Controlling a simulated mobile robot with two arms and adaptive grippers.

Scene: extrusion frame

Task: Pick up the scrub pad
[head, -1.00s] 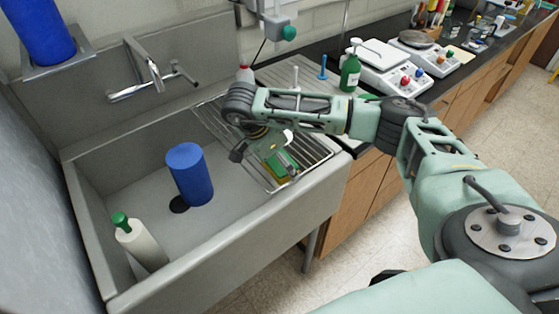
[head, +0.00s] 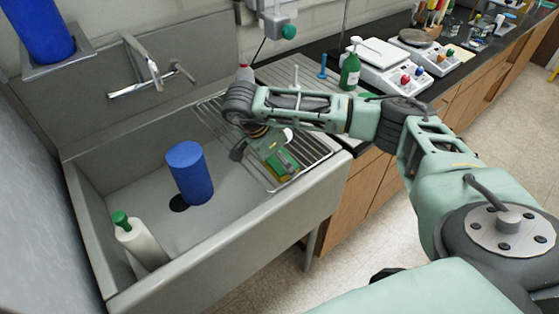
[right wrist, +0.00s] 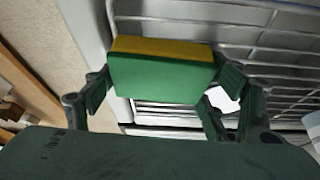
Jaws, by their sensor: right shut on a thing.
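The scrub pad is a green block with a yellow layer, seen large in the right wrist view (right wrist: 160,75). In the head view it (head: 285,163) shows over the wire rack at the sink's right side, partly hidden by my right gripper (head: 268,153). My right gripper's fingers (right wrist: 163,84) stand at the pad's two ends in the right wrist view and are shut on it. I cannot tell whether the pad touches the rack. My left gripper is not in view.
The wire rack (head: 318,150) spans the sink's right part. In the sink (head: 100,190) stand a blue cylinder (head: 189,175) and a white bottle with a green cap (head: 140,243). A green pump bottle (head: 350,70) and a scale (head: 380,68) stand on the counter.

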